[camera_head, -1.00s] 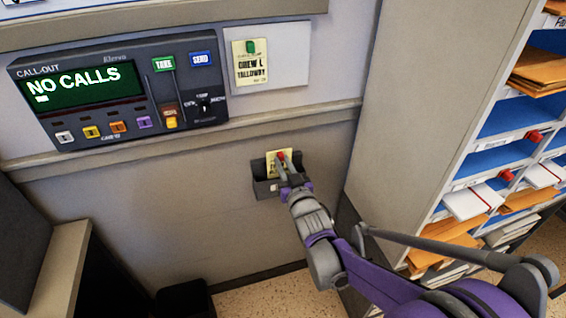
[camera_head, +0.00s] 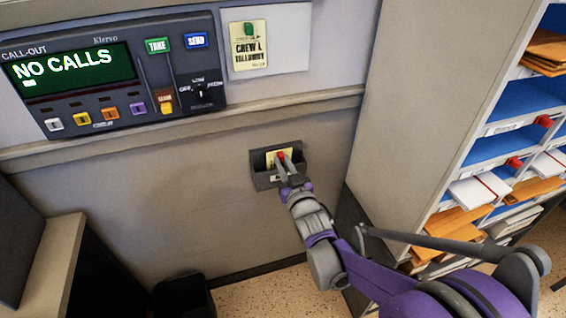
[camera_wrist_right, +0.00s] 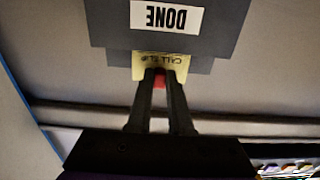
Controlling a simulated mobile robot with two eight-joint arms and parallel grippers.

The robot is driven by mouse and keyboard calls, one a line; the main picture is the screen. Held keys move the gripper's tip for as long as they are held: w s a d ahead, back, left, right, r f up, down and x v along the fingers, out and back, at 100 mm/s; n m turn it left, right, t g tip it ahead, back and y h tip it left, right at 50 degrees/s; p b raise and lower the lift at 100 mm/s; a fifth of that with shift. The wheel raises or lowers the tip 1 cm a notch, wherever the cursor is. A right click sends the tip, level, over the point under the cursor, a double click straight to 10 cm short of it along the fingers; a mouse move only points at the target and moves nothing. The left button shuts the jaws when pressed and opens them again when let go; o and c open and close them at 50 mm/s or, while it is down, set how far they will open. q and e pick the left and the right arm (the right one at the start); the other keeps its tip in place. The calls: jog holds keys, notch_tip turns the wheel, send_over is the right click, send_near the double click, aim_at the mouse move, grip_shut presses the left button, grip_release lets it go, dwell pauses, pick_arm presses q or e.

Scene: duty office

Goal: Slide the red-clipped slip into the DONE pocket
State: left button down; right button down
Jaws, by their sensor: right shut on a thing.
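The DONE pocket (camera_head: 265,180) is a dark grey holder on the wall below the ledge. Its white DONE label (camera_wrist_right: 166,16) shows upside down in the right wrist view. The yellow slip (camera_head: 287,153) with its red clip (camera_head: 281,155) is at the pocket, its lower part hidden inside or behind the front wall. In the right wrist view a strip of the slip (camera_wrist_right: 176,66) shows beyond the pocket's edge. My right gripper (camera_head: 284,162) is shut on the slip at the red clip, right at the pocket's mouth. My left gripper is not in view.
A call-out panel (camera_head: 110,75) reading NO CALLS and a white board (camera_head: 290,40) with a green-clipped slip (camera_head: 249,46) are on the wall above. A rack of blue pigeonholes (camera_head: 500,147) with envelopes stands at the right. The wall left of the pocket is clear.

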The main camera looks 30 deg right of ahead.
dwell(0.4)
jog(key=c, duration=0.8)
grip_release()
jog(key=shift+o, duration=0.2)
jog(key=s+a+f+n+g+y+p, duration=0.1)
jog(key=s+a+f+g, duration=0.35)
jog(key=s, duration=0.55)
jog(key=s+a+f+n+g+y, duration=0.1)
jog(key=s+a+f+g+y, duration=0.2)
jog(key=s+a, duration=0.5)
jog(key=s+a+f+n+g+p, duration=0.1)
jog(key=s+a+f+g, duration=0.3)
jog(key=s, duration=0.8)
pick_arm(q)
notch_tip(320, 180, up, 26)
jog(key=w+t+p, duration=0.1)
jog(key=p, duration=2)
pick_arm(e)
notch_tip(320, 180, up, 24)
jog(key=w+d, duration=0.1)
jog(key=shift+d+f, duration=0.15)
jog(key=shift+d, duration=0.1)
